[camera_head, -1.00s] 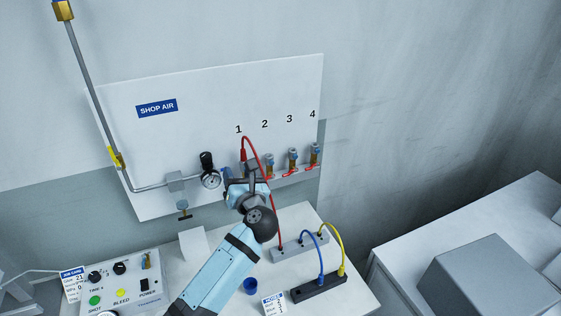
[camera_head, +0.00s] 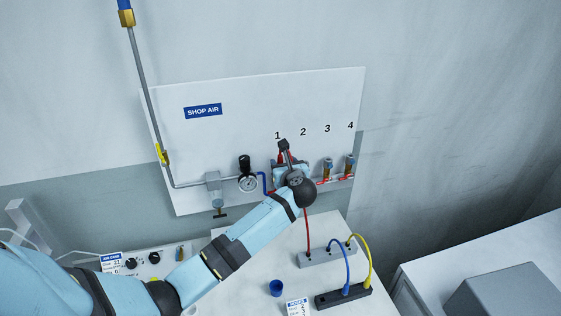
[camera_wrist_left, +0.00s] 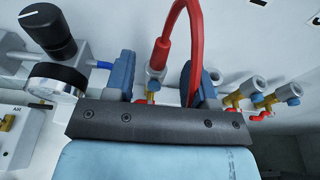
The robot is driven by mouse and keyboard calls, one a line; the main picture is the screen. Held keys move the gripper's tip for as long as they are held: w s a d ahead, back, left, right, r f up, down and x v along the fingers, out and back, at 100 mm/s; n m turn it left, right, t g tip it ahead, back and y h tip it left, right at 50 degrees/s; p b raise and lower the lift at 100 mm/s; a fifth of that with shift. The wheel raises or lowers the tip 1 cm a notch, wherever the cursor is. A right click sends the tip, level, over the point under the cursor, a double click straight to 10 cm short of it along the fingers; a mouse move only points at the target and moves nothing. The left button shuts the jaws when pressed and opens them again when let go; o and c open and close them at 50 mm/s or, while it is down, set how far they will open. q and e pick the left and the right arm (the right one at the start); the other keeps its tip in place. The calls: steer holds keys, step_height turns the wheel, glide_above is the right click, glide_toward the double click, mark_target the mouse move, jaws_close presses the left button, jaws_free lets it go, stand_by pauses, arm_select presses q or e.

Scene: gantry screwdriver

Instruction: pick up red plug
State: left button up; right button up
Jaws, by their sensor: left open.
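The red plug (camera_wrist_left: 158,58) sits upright on the first air outlet, under the number 1, with its red hose (camera_wrist_left: 185,12) looping up and over. My left gripper (camera_wrist_left: 163,72) is open, with its two blue fingers on either side of the plug; gaps show between plug and fingers. In the head view my left gripper (camera_head: 287,160) is at the outlet row and hides most of the plug. The red hose (camera_head: 307,232) runs down below my wrist to a grey block. My right gripper is in no view.
More outlets (camera_head: 327,168) with red levers stand to the right. A gauge (camera_head: 248,184) with a black knob is close on the left. Blue and yellow cables (camera_head: 369,262), a blue cup (camera_head: 276,288) and a black strip (camera_head: 343,297) are on the bench below.

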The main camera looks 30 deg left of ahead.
mark_target(281, 160)
arm_select(q)
steer(key=p+x, duration=0.1)
steer(key=x, duration=0.3)
steer(key=shift+w+f, duration=0.15)
jaws_close()
steer(key=shift+r, duration=0.2)
